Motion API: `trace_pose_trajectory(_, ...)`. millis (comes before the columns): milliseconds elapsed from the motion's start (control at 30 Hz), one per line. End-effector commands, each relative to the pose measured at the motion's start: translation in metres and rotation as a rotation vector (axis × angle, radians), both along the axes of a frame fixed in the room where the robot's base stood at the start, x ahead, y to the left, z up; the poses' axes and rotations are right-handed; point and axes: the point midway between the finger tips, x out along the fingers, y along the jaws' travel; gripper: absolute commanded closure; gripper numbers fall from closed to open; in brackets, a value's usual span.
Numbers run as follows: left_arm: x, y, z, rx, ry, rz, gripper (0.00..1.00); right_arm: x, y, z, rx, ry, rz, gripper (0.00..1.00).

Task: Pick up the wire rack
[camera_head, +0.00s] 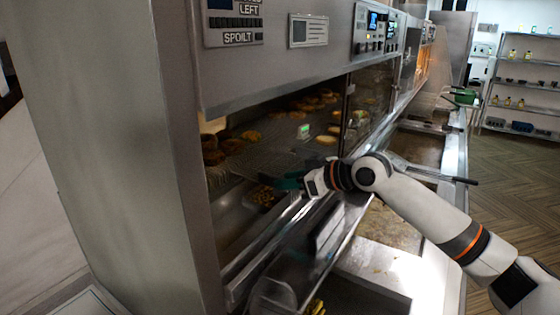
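Inside the lit metal cabinet, a greyish wire mesh surface (262,160) that looks like the wire rack lies below several browned food pieces. Its front edge is partly hidden by my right gripper. My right gripper (288,184) reaches in from the right at the cabinet's front opening, with dark teal fingers just in front of the mesh. I cannot tell whether the fingers touch the rack or whether they are open or shut. My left gripper is not in view.
A small dark tray of food bits (263,196) sits below the fingers. The cabinet's upper panel (300,70) overhangs the opening, and a metal side wall (125,150) closes its left. Metal counters (415,150) run back right. Open wooden floor (510,200) lies at right.

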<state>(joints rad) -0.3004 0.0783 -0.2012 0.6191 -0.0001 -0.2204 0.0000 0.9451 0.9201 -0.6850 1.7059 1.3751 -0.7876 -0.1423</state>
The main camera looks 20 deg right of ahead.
Motion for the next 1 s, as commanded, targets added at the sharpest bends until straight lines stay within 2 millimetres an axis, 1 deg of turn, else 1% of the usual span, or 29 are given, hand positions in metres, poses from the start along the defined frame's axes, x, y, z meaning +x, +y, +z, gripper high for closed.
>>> trace_pose_trajectory(33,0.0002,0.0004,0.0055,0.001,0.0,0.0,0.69,0.0043,0.0037,0.0005,0.002,0.001,0.0,0.65)
trace_pose_trajectory(67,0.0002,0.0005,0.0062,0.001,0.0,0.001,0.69,0.0059,0.0053,-0.0008,0.002,0.001,0.0,0.65)
trace_pose_trajectory(200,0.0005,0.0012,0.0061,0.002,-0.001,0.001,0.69,0.0091,0.0074,-0.0052,0.0,0.0,0.0,0.65)
trace_pose_trajectory(333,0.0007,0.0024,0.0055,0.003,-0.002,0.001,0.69,0.0089,0.0071,-0.0055,0.0,0.0,0.0,0.65)
trace_pose_trajectory(367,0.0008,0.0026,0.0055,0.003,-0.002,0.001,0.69,0.0088,0.0072,-0.0055,0.0,0.0,0.0,0.67)
trace_pose_trajectory(500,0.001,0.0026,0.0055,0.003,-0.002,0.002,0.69,0.0087,0.007,-0.0052,0.0,0.0,0.0,0.9)
trace_pose_trajectory(567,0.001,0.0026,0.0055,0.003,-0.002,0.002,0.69,0.0087,0.007,-0.0052,0.001,-0.001,0.0,1.0)
trace_pose_trajectory(1000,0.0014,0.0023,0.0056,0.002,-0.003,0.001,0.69,0.0086,0.007,-0.0051,0.0,0.0,0.0,1.0)
